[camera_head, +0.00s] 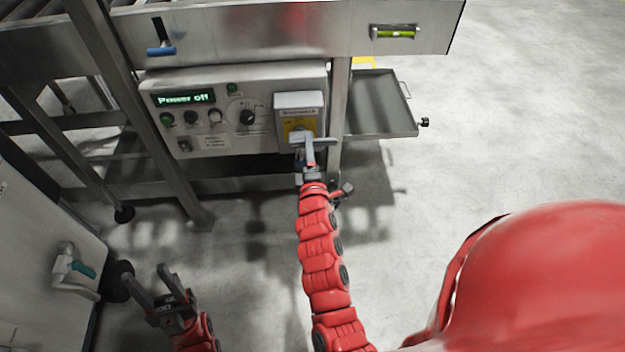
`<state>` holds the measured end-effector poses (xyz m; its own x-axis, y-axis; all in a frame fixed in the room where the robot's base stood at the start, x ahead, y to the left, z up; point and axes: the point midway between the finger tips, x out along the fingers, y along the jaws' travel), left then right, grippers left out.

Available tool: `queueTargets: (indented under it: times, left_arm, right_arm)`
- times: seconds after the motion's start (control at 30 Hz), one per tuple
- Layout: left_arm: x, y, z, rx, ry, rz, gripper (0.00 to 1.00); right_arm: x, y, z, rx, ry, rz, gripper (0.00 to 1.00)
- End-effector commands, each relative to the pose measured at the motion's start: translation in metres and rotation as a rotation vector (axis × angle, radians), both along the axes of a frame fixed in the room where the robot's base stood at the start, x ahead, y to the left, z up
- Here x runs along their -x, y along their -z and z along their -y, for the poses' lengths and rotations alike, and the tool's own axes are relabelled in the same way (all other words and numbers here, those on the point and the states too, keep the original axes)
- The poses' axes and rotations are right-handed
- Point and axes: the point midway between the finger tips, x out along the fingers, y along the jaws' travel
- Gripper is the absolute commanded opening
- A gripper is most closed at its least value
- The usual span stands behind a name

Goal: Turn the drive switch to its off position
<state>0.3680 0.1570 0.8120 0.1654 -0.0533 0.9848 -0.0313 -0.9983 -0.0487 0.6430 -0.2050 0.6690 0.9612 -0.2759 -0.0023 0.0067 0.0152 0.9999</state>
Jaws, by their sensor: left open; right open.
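A light-grey switch box (298,104) with a yellow plate is on the right end of the control panel (206,153); its small label is too blurred to read. My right gripper (311,146) is open at the lower front of this box. It covers part of the yellow plate and any handle there, and I cannot tell whether it touches. A black rotary knob (247,117) with a dial is left of the box. The panel display (185,98) reads "Power off". Which control is the drive switch is not legible. My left gripper (158,283) is open and empty at lower left.
A steel frame post (338,115) stands just right of the box. A grey tray (375,104) projects to its right. A white cabinet with a teal-handled latch (80,268) is left of my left gripper. The floor right of the tray is clear.

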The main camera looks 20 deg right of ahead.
Motion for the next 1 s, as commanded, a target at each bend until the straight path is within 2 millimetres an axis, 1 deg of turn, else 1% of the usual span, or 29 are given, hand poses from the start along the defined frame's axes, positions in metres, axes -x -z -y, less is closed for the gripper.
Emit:
queueTargets:
  times: [0.1,0.33,0.43,0.5,0.6,0.8,1.0]
  left_arm:
    - [0.0,0.0,0.0,0.0,0.0,0.0,0.5]
    - [0.0,0.001,0.0,0.0,0.0,0.0,0.5]
    - [0.0,0.001,0.0,0.0,0.0,0.0,0.5]
    - [0.0,0.0,0.0,0.0,0.0,0.0,0.5]
    - [0.0,-0.001,0.0,0.0,0.0,0.0,0.5]
    - [0.0,-0.003,0.0,0.0,0.0,0.0,0.5]
    - [0.0,-0.003,0.0,0.0,0.0,0.0,0.5]
  right_arm:
    - [0.028,0.001,-0.009,-0.002,-0.002,-0.001,0.6]
    - [0.084,0.002,-0.025,-0.005,-0.003,-0.004,0.6]
    - [0.1,-0.001,-0.03,-0.006,-0.002,0.004,0.6]
    - [0.111,0.001,-0.032,-0.006,-0.001,-0.002,0.6]
    - [0.121,-0.001,-0.036,-0.005,-0.002,0.0,0.6]
    - [0.135,-0.001,-0.04,-0.005,-0.002,0.002,0.6]
    - [0.141,-0.001,-0.041,0.001,0.0,0.002,0.6]
